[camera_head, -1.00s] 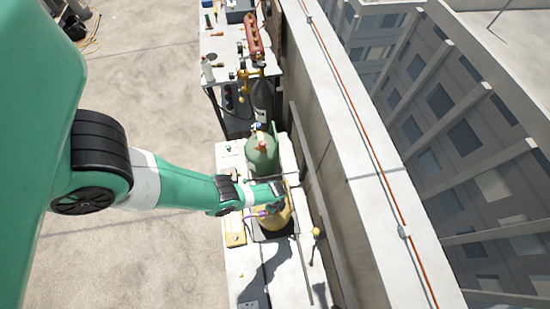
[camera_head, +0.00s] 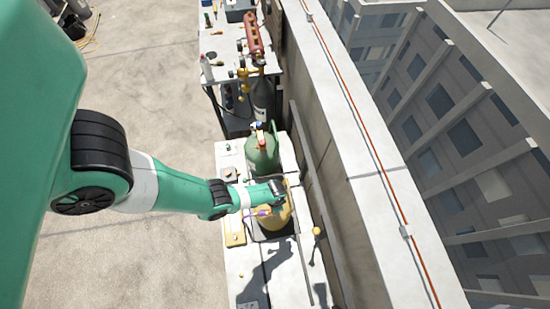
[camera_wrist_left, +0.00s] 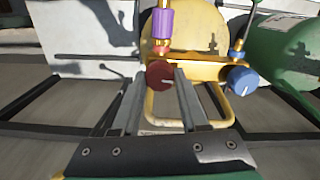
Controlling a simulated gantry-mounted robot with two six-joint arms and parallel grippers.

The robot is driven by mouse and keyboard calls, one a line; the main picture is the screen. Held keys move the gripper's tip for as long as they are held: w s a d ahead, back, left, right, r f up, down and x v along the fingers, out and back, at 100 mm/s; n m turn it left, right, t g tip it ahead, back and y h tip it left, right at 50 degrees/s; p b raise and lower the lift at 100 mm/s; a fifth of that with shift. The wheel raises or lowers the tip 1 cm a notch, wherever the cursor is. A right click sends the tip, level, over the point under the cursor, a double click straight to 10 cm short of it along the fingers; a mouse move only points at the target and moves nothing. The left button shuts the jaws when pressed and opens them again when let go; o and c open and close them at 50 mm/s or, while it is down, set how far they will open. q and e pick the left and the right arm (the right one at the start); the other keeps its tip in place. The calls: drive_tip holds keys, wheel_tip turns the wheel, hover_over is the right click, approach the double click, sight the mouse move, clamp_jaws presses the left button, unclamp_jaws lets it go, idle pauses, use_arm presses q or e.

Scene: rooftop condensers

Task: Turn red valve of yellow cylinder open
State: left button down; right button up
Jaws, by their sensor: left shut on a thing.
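The yellow cylinder (camera_head: 275,220) stands on a pale slab in the head view, partly hidden by my left wrist. In the left wrist view its yellow body (camera_wrist_left: 202,32) is at the top, with a red valve knob (camera_wrist_left: 160,73) and a blue knob (camera_wrist_left: 242,80) in front of it. A purple sleeve (camera_wrist_left: 162,22) sits above the red knob. My left gripper (camera_wrist_left: 160,80) has one finger on each side of the red knob and is shut on it. In the head view the fingers are hard to make out. My right gripper is not in view.
A green cylinder (camera_head: 262,152) stands close behind the yellow one. A dark cylinder (camera_head: 263,98) stands by a table (camera_head: 218,45) with tools farther back. A parapet wall (camera_head: 365,190) runs along the right.

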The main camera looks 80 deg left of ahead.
use_arm(q)
drive_tip(key=n, duration=0.4)
drive_tip(key=shift+n, duration=0.3)
drive_tip(key=n, duration=1)
drive_tip(key=shift+n, duration=2.3)
drive_tip(key=shift+c, duration=2.2)
unclamp_jaws()
drive_tip(key=shift+r, duration=0.1)
